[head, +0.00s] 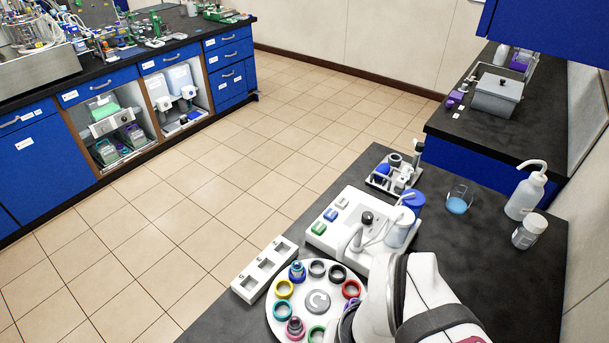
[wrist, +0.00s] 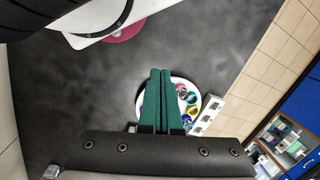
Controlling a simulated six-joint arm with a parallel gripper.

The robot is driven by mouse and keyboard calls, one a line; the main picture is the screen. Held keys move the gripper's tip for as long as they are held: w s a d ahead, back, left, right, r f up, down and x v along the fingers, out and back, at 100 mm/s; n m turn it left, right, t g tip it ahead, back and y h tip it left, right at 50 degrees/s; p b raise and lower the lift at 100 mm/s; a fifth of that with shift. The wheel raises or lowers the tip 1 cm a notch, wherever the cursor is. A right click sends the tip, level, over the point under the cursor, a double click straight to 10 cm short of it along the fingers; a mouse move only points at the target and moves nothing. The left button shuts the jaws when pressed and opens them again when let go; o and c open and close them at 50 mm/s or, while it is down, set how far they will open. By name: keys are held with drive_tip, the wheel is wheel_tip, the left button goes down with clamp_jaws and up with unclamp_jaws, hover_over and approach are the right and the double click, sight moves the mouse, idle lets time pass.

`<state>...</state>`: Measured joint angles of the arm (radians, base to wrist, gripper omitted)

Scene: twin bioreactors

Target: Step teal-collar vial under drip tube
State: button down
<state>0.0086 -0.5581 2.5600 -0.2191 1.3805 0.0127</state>
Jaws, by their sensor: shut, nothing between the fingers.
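A round white carousel (head: 318,300) holds a ring of coloured collars and has a curved arrow at its centre. The teal collar (head: 282,310) is on its left side; I cannot make out a vial in it. Vials stand in the blue (head: 297,270) and pink (head: 295,327) collars. The pale drip tube (head: 352,242) curves down from the white pump unit (head: 340,228) near the carousel's far edge; its tip position is unclear. In the wrist view, my gripper (wrist: 160,72) has green fingers shut together, empty, hiding part of the carousel (wrist: 170,83). My arm hides the carousel's right side in the head view.
A white block with square wells (head: 264,270) lies left of the carousel. Beyond the pump are a small rack (head: 392,172), a beaker of blue liquid (head: 458,200), a wash bottle (head: 527,192) and a capped jar (head: 528,231). The dark bench (head: 480,260) is clear at right.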

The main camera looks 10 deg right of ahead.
drive_tip(key=n+t+h, duration=0.2)
drive_tip(key=n+t, duration=0.7)
drive_tip(key=n, duration=0.5)
hover_over(321, 230)
wheel_tip(321, 230, down, 6)
drive_tip(key=shift+w, duration=0.1)
drive_tip(key=shift+f, duration=4.4)
drive_tip(key=shift+f, duration=0.4)
